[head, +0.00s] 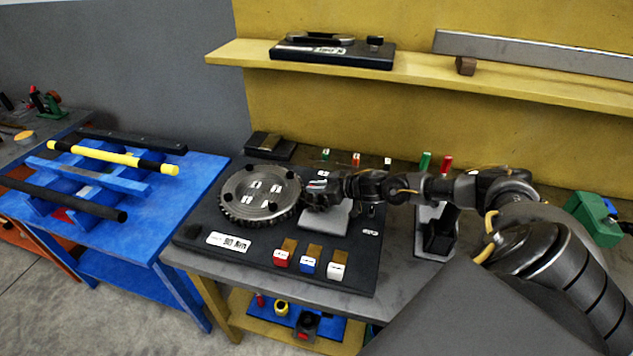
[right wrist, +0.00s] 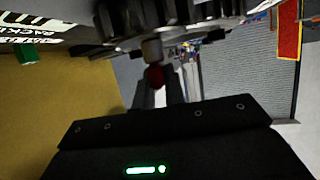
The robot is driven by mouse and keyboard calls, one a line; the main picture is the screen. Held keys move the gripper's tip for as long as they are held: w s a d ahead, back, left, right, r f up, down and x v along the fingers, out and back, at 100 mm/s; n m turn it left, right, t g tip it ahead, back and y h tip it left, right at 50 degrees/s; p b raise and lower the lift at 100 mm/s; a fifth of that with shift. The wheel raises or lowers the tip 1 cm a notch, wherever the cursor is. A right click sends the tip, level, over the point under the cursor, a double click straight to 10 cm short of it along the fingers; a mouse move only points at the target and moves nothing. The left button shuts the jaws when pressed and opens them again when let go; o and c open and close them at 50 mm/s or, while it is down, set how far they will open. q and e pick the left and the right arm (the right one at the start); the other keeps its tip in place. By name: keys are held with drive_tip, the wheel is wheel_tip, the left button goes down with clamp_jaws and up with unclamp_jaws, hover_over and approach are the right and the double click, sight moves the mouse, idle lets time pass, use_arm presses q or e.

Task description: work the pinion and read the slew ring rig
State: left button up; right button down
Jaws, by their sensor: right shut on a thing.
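The slew ring (head: 262,190), a grey toothed disc with small white labels and dark knobs, lies on a black base board (head: 207,250) on the grey table. My right gripper (head: 318,194) is at the right rim of the ring and hides the pinion there in the head view. In the right wrist view, dark gear teeth (right wrist: 190,14) cross the top. A pale stub with a red tip (right wrist: 154,76) sits at the fingers of my right gripper (right wrist: 158,92), which is shut on it. The ring's labels are too small to read. My left gripper is not in view.
Red (head: 281,260), blue (head: 308,267) and white (head: 337,271) labelled blocks stand at the board's front. A black stand (head: 439,235) is right of the board, under my arm. A blue table (head: 180,215) with rollers is left. A yellow shelf (head: 500,84) runs behind.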

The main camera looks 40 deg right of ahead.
drive_tip(key=shift+a+r+m+t+h+p, duration=0.1)
drive_tip(key=shift+r+m+t+h+p, duration=0.1)
drive_tip(key=shift+m+h+p, duration=0.3)
drive_tip(key=shift+a+r+m+t+h+p, duration=0.1)
drive_tip(key=shift+m+t+h+p, duration=0.1)
drive_tip(key=shift+m+h+p, duration=0.25)
drive_tip(key=shift+d+f+m+h, duration=0.2)
drive_tip(key=shift+f+m+h, duration=0.05)
drive_tip(key=shift+h, duration=0.2)
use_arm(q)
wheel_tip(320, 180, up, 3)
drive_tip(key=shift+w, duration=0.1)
use_arm(e)
drive_tip(key=c, duration=1.5)
unclamp_jaws()
drive_tip(key=shift+o, duration=0.2)
